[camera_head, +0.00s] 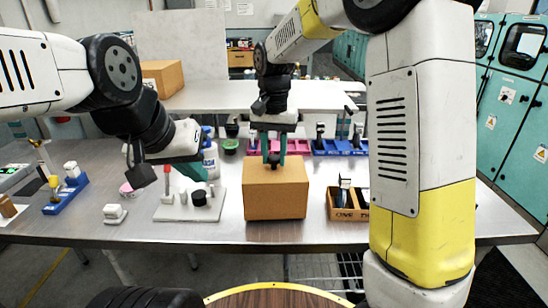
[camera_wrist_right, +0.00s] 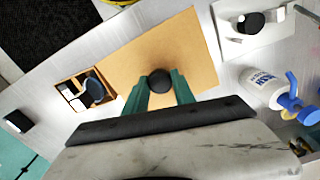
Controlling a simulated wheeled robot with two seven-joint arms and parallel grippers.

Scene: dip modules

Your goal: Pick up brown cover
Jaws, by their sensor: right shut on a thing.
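The brown cover (camera_head: 275,195) is a box-shaped piece with a dark round knob on top, standing upright on the metal table. Its top also shows in the right wrist view (camera_wrist_right: 165,48). My right gripper (camera_head: 273,158) points down over the cover, its green fingers on either side of the knob (camera_wrist_right: 160,81), shut on it. Whether the cover's bottom touches the table is hard to tell. My left gripper (camera_head: 196,172) hangs to the left, above the white board, apart from the cover; its finger gap is unclear.
A white board (camera_head: 176,213) with a black knob and small pegs lies left of the cover. A wooden tray (camera_head: 345,214) with small items stands close on its right. A white bottle (camera_wrist_right: 262,88) stands behind. Blue and pink bins (camera_head: 333,147) line the back.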

